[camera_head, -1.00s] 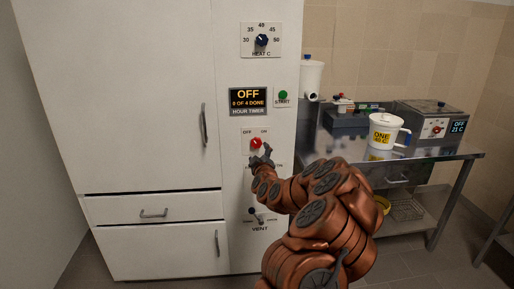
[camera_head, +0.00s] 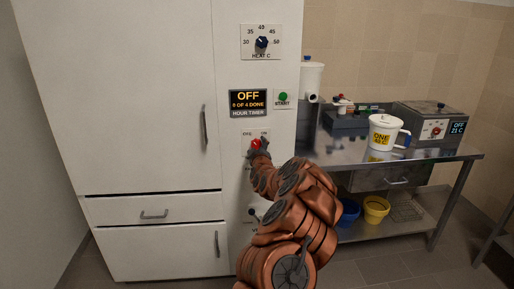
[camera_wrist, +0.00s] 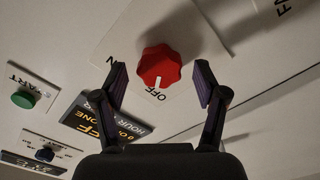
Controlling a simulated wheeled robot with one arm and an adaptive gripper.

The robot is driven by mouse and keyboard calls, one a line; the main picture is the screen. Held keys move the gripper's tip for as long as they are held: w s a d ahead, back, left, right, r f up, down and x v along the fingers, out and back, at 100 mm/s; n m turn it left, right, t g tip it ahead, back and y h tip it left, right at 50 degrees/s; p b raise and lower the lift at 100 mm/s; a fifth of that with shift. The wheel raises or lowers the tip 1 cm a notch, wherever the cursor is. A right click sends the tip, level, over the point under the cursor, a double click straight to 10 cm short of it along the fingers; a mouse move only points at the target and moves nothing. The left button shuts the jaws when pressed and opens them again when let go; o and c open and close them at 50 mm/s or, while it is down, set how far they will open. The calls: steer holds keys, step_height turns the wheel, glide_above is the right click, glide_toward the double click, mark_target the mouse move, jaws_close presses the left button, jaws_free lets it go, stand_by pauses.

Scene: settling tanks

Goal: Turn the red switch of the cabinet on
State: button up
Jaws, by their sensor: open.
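The red switch (camera_head: 256,143) is a lobed knob on the white cabinet's (camera_head: 150,90) right-hand panel, below the timer display. It also shows in the wrist view (camera_wrist: 159,66), where its white mark points to the word OFF. My gripper (camera_head: 259,150) is at the knob in the head view. In the wrist view my gripper (camera_wrist: 161,78) is open, with one finger on each side of the knob and a gap between each finger and the knob. The display (camera_head: 248,103) reads OFF and 0 OF 4 DONE.
A green START button (camera_head: 283,97) and a blue HEAT knob (camera_head: 262,42) sit above on the panel. A dark vent knob (camera_head: 253,211) is below. A steel bench (camera_head: 440,155) with a white jug (camera_head: 383,132) stands to the right.

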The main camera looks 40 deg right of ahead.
steer(key=shift+w, duration=0.2)
steer(key=shift+d, duration=0.1)
steer(key=c, duration=1.1)
steer(key=shift+c, duration=0.2)
